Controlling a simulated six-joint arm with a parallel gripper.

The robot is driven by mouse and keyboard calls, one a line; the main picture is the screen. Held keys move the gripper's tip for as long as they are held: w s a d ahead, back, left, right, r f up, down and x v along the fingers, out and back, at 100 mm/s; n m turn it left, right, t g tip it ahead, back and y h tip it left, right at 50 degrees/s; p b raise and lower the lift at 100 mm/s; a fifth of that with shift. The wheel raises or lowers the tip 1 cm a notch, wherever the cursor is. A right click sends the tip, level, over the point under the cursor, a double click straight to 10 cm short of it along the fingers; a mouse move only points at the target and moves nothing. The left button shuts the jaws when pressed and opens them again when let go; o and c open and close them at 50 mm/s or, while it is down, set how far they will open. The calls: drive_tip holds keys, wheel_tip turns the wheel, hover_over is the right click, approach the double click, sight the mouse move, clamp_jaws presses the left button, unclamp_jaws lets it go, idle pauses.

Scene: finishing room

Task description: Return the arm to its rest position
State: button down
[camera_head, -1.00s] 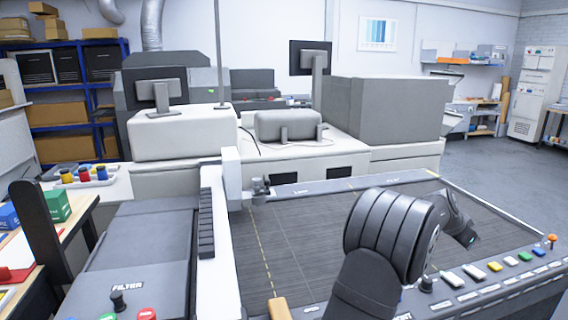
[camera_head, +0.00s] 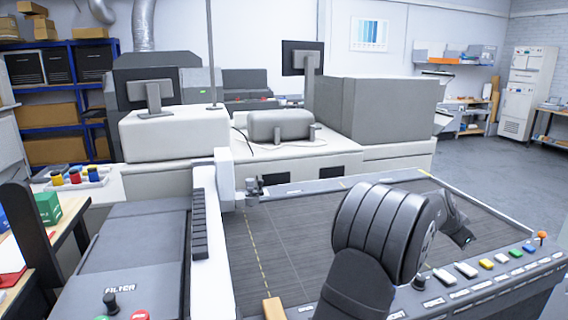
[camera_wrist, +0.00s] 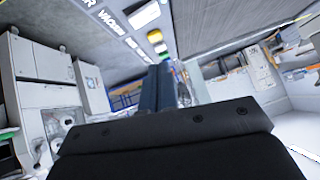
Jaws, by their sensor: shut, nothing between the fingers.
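My arm shows in the head view as a ribbed dark grey joint over the right part of the dark machine bed (camera_head: 300,235). Beyond the fingers, the panel with coloured buttons (camera_wrist: 155,38) appears at a tilt.
A button panel (camera_head: 478,284) with a row of coloured keys and an orange-topped knob (camera_head: 541,236) runs along the bed's front right. A white rail (camera_head: 226,190) borders the bed's left. Left of it is a grey filter unit (camera_head: 125,255). Open floor (camera_head: 500,175) lies at right.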

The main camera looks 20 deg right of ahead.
drive_tip(key=s+a+r+n+t+y, duration=0.1)
drive_tip(key=s+r+n+y, duration=0.1)
drive_tip(key=s+r+n, duration=0.3)
drive_tip(key=s+a+r+n+t+y, duration=0.1)
drive_tip(key=s+r+n+y, duration=0.2)
drive_tip(key=r, duration=0.8)
drive_tip(key=shift+s+a+n+t, duration=0.35)
drive_tip(key=shift+s+n, duration=0.55)
drive_tip(key=shift+s, duration=0.5)
